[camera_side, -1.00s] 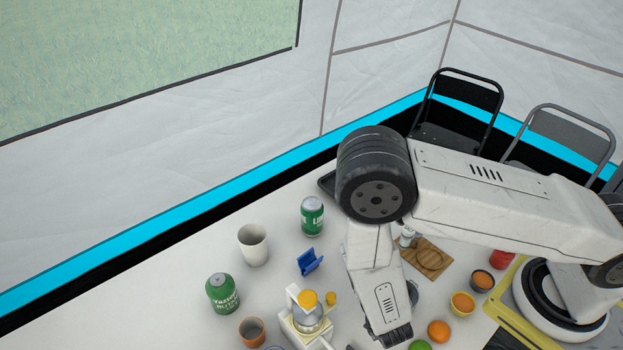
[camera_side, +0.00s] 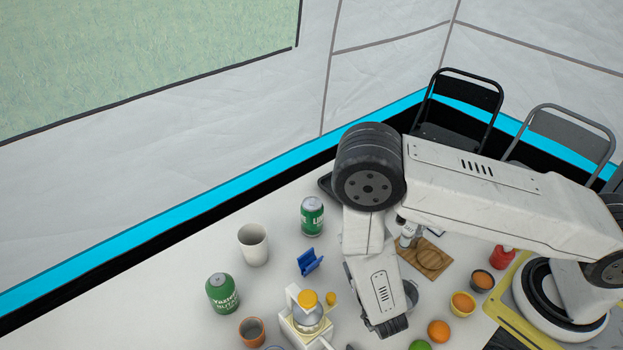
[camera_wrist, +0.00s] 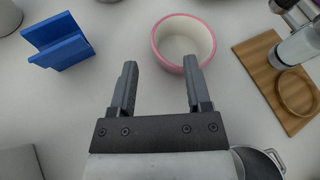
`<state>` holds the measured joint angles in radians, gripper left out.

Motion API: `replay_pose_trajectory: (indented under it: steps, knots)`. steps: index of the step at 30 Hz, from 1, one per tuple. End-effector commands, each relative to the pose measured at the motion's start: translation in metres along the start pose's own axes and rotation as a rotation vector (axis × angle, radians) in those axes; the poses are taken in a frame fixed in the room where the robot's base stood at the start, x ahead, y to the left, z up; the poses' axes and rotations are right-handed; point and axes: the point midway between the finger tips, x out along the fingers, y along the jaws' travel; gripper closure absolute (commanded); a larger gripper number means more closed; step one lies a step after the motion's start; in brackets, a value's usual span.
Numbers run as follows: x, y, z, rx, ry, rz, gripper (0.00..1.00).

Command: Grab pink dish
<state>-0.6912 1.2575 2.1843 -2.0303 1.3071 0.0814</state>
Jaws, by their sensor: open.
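The pink dish (camera_wrist: 183,42) is a round bowl with a pink rim and a white inside. In the wrist view it stands on the white table just beyond my gripper (camera_wrist: 159,75). My gripper is open, with its two grey fingers apart and nothing between them. The right finger's tip overlaps the near edge of the dish in the picture; I cannot tell whether they touch. In the side view the dish is hidden behind my arm, and my gripper's fingers do not show.
A blue holder (camera_wrist: 61,48) stands left of the dish. A wooden board (camera_wrist: 280,75) with a clear jar (camera_wrist: 297,45) is to the right. A dark pan (camera_wrist: 258,163) is at the lower right. In the side view, a green can (camera_side: 312,216) and a white cup (camera_side: 253,245) stand further left.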

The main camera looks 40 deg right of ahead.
Motion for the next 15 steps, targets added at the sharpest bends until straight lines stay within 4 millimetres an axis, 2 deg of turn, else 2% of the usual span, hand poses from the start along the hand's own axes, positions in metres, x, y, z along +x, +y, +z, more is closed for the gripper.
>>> replay_pose_trajectory:
  steps: [8,15]
  knots:
    - [0.012,0.0,0.001,0.003,0.001,-0.003,0.37]
    - [0.035,0.0,0.001,0.002,0.001,-0.003,0.37]
